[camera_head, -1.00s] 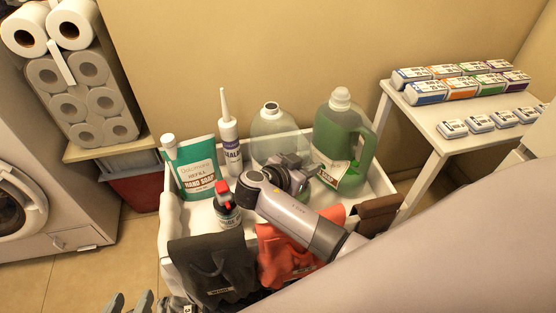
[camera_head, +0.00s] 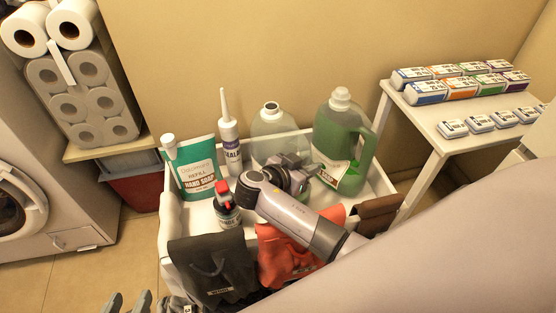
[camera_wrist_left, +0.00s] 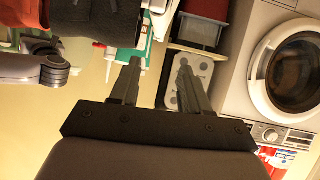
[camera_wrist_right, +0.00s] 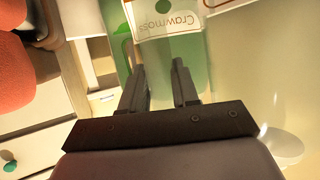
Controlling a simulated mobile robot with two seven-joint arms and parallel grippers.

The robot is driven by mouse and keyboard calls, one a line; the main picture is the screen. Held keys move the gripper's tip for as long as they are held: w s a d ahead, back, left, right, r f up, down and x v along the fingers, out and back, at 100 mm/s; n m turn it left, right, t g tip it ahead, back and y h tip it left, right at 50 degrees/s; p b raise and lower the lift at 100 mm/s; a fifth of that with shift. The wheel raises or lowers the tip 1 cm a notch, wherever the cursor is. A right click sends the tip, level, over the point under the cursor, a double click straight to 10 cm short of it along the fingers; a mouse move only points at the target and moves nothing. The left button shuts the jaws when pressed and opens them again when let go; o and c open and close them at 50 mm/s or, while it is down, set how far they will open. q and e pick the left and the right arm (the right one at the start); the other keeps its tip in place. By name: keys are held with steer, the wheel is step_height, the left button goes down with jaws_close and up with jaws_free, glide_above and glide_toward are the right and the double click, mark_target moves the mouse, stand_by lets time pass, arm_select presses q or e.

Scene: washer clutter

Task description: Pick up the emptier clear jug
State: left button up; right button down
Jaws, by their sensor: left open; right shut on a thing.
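The pale, nearly colourless clear jug (camera_head: 272,122) stands upright at the back of a white cart, with its open-looking neck up. A second clear jug (camera_head: 337,140) with green contents and a white cap stands to its right; its label shows upside down in the right wrist view (camera_wrist_right: 168,20). My right gripper (camera_head: 308,168) is between the two jugs, at the pale jug's handle side, and is shut on that jug; the see-through handle is hard to make out between the fingers (camera_wrist_right: 160,80). My left gripper (camera_head: 127,300) is open and empty at the lower left, outside the cart.
The white cart (camera_head: 168,222) also holds a hand soap refill pouch (camera_head: 195,170), a caulk tube (camera_head: 230,148) and a red-topped bottle (camera_head: 226,205). Dark (camera_head: 215,268) and red (camera_head: 283,258) cloths hang over its front. A white table (camera_head: 432,128) stands right, a washer left.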

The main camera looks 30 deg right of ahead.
mark_target(308, 145)
steer(key=shift+w+r, duration=0.1)
steer(key=shift+r, duration=0.05)
arm_select(q)
steer(key=shift+r, duration=0.1)
arm_select(e)
steer(key=shift+r, duration=0.15)
steer(key=shift+r, duration=0.25)
step_height(308, 145, up, 6)
steer(key=shift+f+p, duration=0.1)
steer(key=shift+p, duration=1.15)
arm_select(q)
steer(key=shift+n+g+y, duration=0.5)
steer(key=shift+y, duration=0.3)
steer(key=a+p, duration=0.1)
steer(key=s+a+f+p, duration=0.1)
steer(key=a+p, duration=0.1)
steer(key=shift+s+a+f, duration=0.2)
steer(key=shift+s+a, duration=0.15)
arm_select(e)
step_height(308, 145, up, 14)
steer(key=shift+f, duration=0.25)
steer(key=shift+d+f, duration=0.1)
